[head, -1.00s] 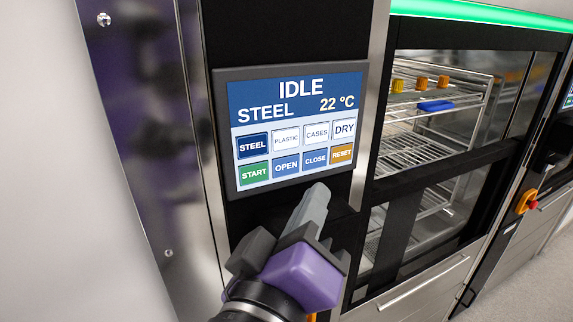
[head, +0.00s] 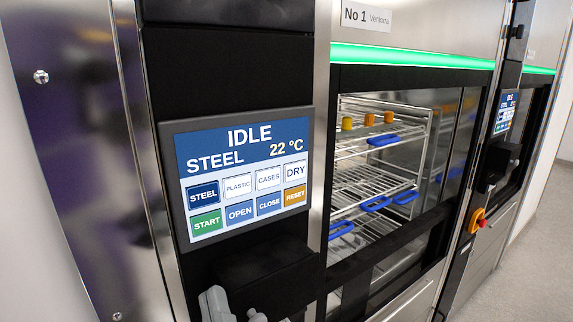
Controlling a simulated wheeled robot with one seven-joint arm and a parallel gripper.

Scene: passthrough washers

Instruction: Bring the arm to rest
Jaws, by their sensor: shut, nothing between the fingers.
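My gripper (head: 217,304) shows only as light grey parts at the bottom edge of the head view, below the control panel. It is shut with nothing in it, and apart from the screen as far as I can see. The rest of the arm is out of view. The control panel screen (head: 243,170) reads IDLE, STEEL, 22 °C, with two rows of buttons including START, OPEN, CLOSE and RESET.
The washer labelled No 1 (head: 366,16) stands right of the panel, with a green light strip (head: 410,56) above its window. Racks (head: 375,185) inside hold blue-handled trays and orange items. An orange-red stop button (head: 478,220) and another screen (head: 506,112) are farther right.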

